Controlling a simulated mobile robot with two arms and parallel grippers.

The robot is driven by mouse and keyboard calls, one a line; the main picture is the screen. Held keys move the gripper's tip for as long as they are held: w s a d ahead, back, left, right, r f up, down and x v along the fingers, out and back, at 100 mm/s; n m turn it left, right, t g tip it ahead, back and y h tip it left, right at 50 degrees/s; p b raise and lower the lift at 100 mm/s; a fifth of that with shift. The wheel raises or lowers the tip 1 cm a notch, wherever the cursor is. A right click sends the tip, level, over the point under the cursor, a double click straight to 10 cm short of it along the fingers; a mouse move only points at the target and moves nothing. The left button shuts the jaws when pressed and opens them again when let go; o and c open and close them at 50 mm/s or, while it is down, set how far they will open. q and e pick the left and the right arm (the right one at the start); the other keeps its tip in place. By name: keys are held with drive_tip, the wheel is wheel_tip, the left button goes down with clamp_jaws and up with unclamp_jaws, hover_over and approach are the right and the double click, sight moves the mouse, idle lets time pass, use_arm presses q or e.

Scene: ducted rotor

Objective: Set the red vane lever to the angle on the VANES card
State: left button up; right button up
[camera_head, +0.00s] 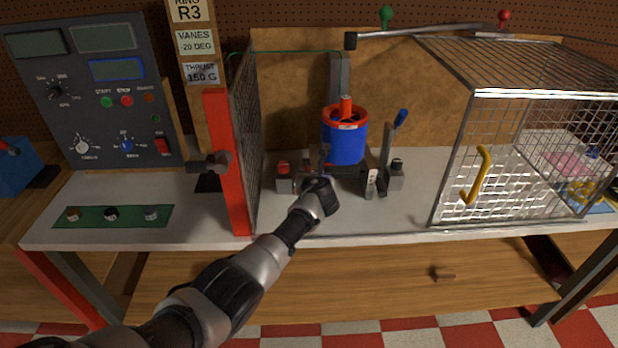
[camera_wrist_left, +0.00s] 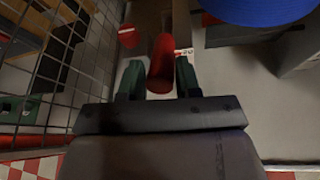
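The red vane lever (camera_wrist_left: 162,65) stands between the two green-tipped fingers of my left gripper (camera_wrist_left: 159,76) in the left wrist view. The fingers flank it with narrow gaps at the sides, so the gripper looks open around it. In the head view my left gripper (camera_head: 326,158) is in front of the blue rotor duct with red rim (camera_head: 344,140) and hides most of the lever. The VANES card (camera_head: 195,42) reads -20 DEG. A small white marked strip (camera_wrist_left: 183,52) lies behind the lever, partly hidden by a finger. My right gripper is not in view.
A red post with mesh guard (camera_head: 228,160) stands left of the duct. A blue-handled lever (camera_head: 398,122) is right of it, and a red-topped clamp (camera_head: 284,174) left. A wire cage with yellow handle (camera_head: 480,175) is at the right. The bench front (camera_head: 340,217) is clear.

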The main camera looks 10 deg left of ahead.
use_arm(q)
drive_tip(key=shift+o, duration=1.1)
drive_tip(key=shift+w+a+r, duration=0.2)
drive_tip(key=shift+a+r, duration=0.05)
drive_tip(key=shift+r, duration=0.1)
drive_tip(key=shift+o, duration=0.8)
drive_tip(key=shift+f, duration=0.25)
drive_tip(key=shift+s+d+r, duration=0.2)
drive_tip(key=shift+s+d, duration=0.1)
drive_tip(key=shift+s, duration=0.1)
drive_tip(key=p+v, duration=0.1)
drive_tip(key=v, duration=0.8)
drive_tip(key=shift+s, duration=0.35)
drive_tip(key=shift+r, duration=0.1)
